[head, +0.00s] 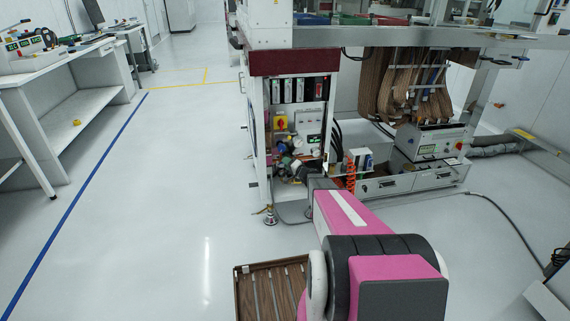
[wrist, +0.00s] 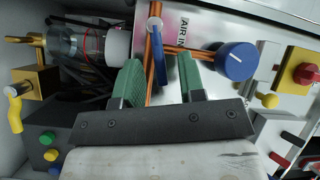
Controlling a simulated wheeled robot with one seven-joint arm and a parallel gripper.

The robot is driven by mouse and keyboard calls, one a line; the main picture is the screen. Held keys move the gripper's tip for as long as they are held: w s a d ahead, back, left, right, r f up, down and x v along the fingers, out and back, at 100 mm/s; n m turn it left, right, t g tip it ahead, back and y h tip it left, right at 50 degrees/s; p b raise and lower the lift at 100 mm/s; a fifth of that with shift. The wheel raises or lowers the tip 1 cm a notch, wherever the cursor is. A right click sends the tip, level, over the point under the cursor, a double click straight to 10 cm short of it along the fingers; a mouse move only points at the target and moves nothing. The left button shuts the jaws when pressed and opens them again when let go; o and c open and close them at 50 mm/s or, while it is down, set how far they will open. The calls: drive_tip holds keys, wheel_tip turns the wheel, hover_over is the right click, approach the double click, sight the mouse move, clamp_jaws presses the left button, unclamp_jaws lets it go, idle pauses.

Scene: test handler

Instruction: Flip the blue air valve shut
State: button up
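My gripper (wrist: 158,76) has two green-padded fingers spread apart, one on each side of the lever. Gaps show between the lever and both pads; I see no contact. The lever's lower end is close to the gripper's dark front plate. In the head view my arm reaches into the cabinet's lower opening, and the lever cannot be made out there.
A round blue knob (wrist: 236,60) sits just right of the right finger. A red and yellow switch (wrist: 304,73) is further right. A clear cylinder with a white cap (wrist: 117,46) and a dark button box (wrist: 44,147) crowd the left. The cabinet (head: 257,140) surrounds the opening.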

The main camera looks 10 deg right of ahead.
drive_tip(key=shift+x, duration=0.85)
clamp_jaws()
drive_tip(key=shift+f+m+t, duration=0.3)
drive_tip(key=shift+m+t, duration=0.15)
drive_tip(key=shift+m, duration=0.3)
drive_tip(key=shift+f+m+t, duration=0.25)
drive_tip(key=shift+m+t, duration=0.2)
drive_tip(key=shift+m, duration=0.3)
drive_tip(key=shift+d, duration=0.1)
unclamp_jaws()
drive_tip(key=v, duration=1)
drive_tip(key=shift+s+d+f, duration=0.25)
drive_tip(key=shift+d, duration=0.1)
